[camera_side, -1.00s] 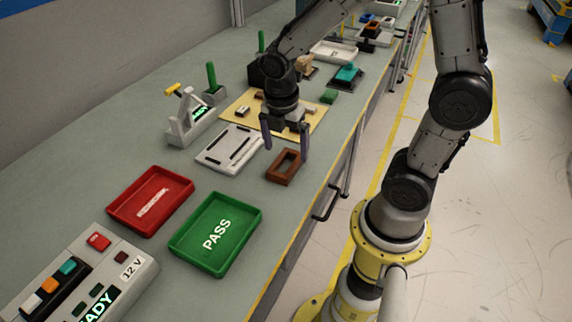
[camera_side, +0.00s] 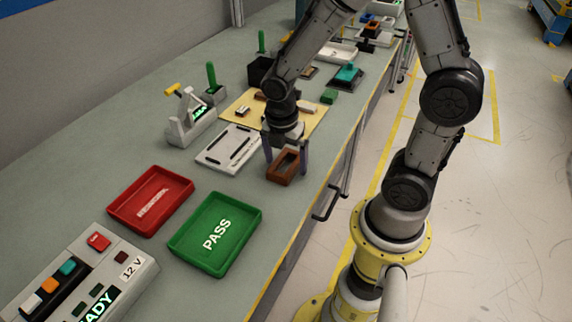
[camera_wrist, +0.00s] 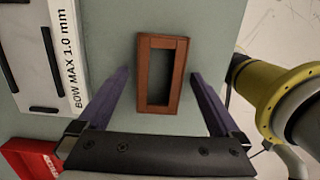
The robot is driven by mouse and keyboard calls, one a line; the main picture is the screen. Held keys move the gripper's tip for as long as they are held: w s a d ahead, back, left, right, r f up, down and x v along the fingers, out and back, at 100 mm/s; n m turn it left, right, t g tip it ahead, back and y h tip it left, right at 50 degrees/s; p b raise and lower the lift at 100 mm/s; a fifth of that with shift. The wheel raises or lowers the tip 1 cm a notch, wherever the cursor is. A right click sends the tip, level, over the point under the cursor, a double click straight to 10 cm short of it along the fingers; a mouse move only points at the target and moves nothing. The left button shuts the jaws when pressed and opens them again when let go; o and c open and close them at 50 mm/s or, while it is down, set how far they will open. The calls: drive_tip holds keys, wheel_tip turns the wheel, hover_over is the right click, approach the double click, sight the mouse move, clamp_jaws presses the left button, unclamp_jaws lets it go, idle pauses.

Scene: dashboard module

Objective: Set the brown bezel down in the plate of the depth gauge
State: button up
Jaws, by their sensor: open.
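The brown bezel (camera_side: 281,180) is a rectangular open frame lying flat on the bench, near the front edge. In the wrist view the bezel (camera_wrist: 143,75) is between the two fingers, its long sides roughly along them. My gripper (camera_side: 286,162) is open above the bezel, one finger to each side, with gaps showing in the wrist view (camera_wrist: 161,73). A grey device with a yellow-tipped arm and lit display (camera_side: 188,122) stands further back; it may be the depth gauge, but I cannot read its name.
A white slotted plate (camera_side: 212,158), marked "BOW MAX 1.0 mm" in the wrist view (camera_wrist: 65,50), lies left of the bezel. A red tray (camera_side: 118,211) and a green PASS tray (camera_side: 181,246) lie nearer the camera. A tan mat (camera_side: 316,121) with small parts lies behind the gripper.

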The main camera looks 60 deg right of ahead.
drive_tip(key=shift+f, duration=0.1)
drive_tip(key=shift+c, duration=0.3)
drive_tip(key=c, duration=1.3)
